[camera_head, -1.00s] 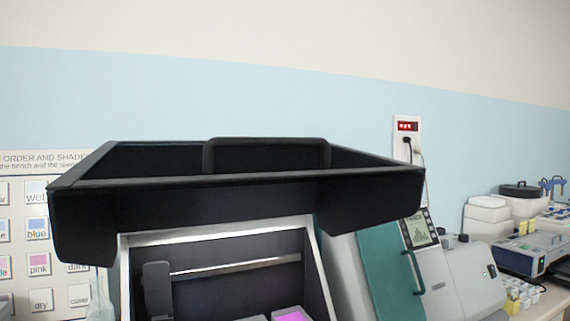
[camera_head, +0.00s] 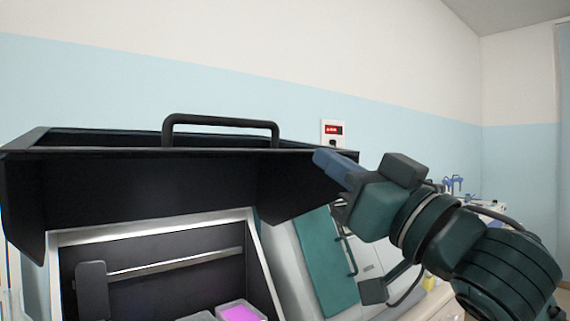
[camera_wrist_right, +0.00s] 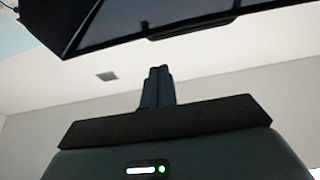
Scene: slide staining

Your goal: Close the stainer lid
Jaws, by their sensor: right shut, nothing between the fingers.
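The black stainer lid (camera_head: 140,190) is raised open above the stainer (camera_head: 160,285), its bar handle (camera_head: 220,120) on top. The stainer's interior shows below it, with a pink-filled tray (camera_head: 238,312) inside. My right gripper (camera_head: 335,168) is shut and empty at the lid's right front corner; whether it touches the lid is unclear. In the right wrist view, the shut fingers (camera_wrist_right: 158,80) point up below the dark lid edge (camera_wrist_right: 150,28), with a gap visible between them. My left gripper is out of view.
A grey machine with a teal door (camera_head: 325,265) stands right of the stainer, partly behind my right arm. Other bench equipment at the far right is mostly hidden by my arm.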

